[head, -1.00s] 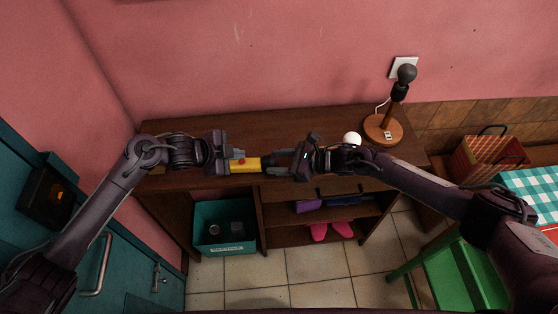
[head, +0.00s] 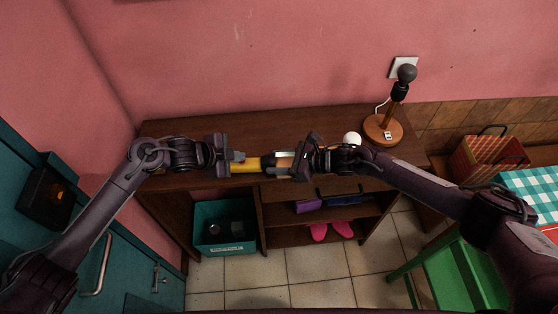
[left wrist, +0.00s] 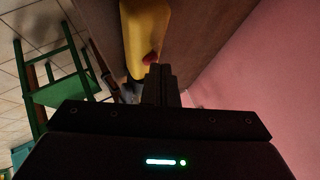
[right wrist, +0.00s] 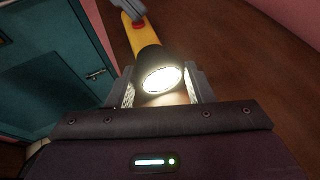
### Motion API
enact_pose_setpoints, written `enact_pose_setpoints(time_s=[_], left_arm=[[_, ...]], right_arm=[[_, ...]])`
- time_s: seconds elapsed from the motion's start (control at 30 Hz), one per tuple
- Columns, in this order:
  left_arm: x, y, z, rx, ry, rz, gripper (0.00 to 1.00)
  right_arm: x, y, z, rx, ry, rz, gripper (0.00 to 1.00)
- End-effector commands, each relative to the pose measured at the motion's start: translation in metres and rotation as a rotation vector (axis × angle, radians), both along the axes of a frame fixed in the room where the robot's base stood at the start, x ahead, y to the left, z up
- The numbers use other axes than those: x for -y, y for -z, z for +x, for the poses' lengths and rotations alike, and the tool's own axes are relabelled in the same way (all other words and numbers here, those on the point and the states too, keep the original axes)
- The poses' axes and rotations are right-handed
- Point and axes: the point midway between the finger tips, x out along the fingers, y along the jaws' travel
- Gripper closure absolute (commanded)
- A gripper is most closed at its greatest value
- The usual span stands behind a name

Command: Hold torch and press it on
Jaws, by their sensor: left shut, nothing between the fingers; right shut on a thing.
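The yellow torch (head: 246,166) lies level above the wooden desk top, between my two grippers. My right gripper (head: 290,163) is shut around its dark head; in the right wrist view the lens (right wrist: 160,79) glows bright white. My left gripper (head: 238,157) is shut and empty, its fingertips at the torch's red button (left wrist: 151,58). In the left wrist view the fingertips (left wrist: 158,70) overlap the button's edge. In the right wrist view the button (right wrist: 138,24) shows just beside the left fingertips. In the head view the left fingers hide the button.
A lamp with a round wooden base (head: 383,130) stands at the desk's right end, near a white ball (head: 352,138). Below are a teal bin (head: 224,240) and shelves with pink shoes (head: 331,231). The desk top (head: 270,125) behind the torch is clear.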

Motion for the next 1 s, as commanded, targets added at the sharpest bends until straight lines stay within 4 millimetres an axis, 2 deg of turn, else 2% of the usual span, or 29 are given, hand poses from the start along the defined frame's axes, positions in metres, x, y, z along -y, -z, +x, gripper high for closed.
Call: enact_pose_setpoints(time_s=[0.27, 0.57, 1.0], left_arm=[[0.0, -0.01, 0.0, 0.0, 0.0, 0.001, 1.0], [0.0, -0.012, 0.0, 0.001, 0.001, 0.0, 1.0], [-0.001, -0.053, 0.001, 0.003, 0.0, 0.0, 1.0]], right_arm=[[0.0, 0.0, 0.0, 0.0, 0.0, 0.0, 0.82], [0.0, 0.0, 0.0, 0.0, 0.0, 0.0, 0.82], [0.0, 0.0, 0.0, 0.0, 0.0, 0.0, 0.82]])
